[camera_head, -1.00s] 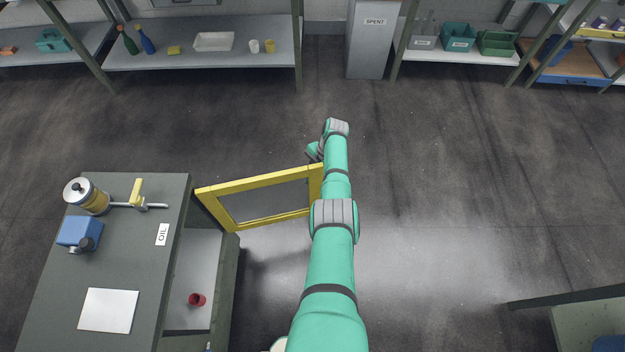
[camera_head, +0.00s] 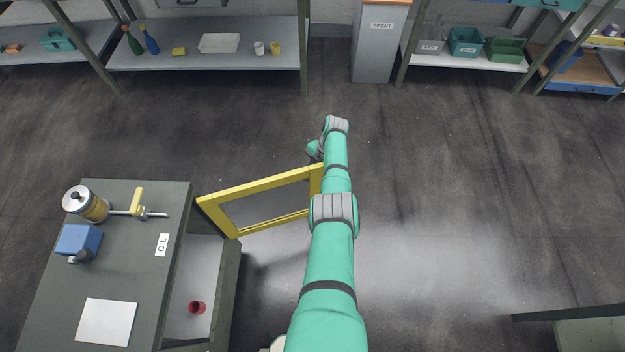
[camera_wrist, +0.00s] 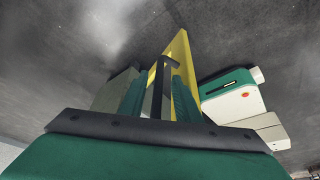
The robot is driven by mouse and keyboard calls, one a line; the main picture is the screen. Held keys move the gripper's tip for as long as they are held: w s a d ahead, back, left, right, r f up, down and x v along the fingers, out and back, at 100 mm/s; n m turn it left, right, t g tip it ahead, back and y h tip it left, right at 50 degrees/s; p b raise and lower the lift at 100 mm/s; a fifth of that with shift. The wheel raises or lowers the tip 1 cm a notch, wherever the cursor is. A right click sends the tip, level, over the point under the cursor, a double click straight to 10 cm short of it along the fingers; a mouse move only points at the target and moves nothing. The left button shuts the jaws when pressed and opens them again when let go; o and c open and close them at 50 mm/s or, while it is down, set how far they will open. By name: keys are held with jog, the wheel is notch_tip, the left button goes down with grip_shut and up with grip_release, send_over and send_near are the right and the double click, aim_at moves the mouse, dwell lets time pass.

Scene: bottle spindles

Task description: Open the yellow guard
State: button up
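The yellow guard (camera_head: 262,186) is a framed panel with a dark see-through middle. In the head view it stands swung out from the open front of the grey cabinet (camera_head: 218,300), its far end beside my arm. In the wrist view the guard (camera_wrist: 181,50) shows as a yellow edge just beyond my gripper (camera_wrist: 158,98). The two green ribbed fingers are apart, one on each side of a dark bar with a hooked end (camera_wrist: 157,88). I see gaps beside the bar, so no firm grip shows. In the head view my arm hides the fingers.
On the cabinet top are an amber jar (camera_head: 87,203), a yellow-handled valve (camera_head: 138,203), a blue box (camera_head: 78,242) and a white sheet (camera_head: 106,322). A red object (camera_head: 197,307) sits inside the cabinet.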

jog(key=shift+s+a, duration=0.1)
jog(key=shift+a, duration=0.15)
jog(key=v, duration=1)
jog(key=shift+d+r, duration=0.15)
jog(key=shift+r, duration=0.15)
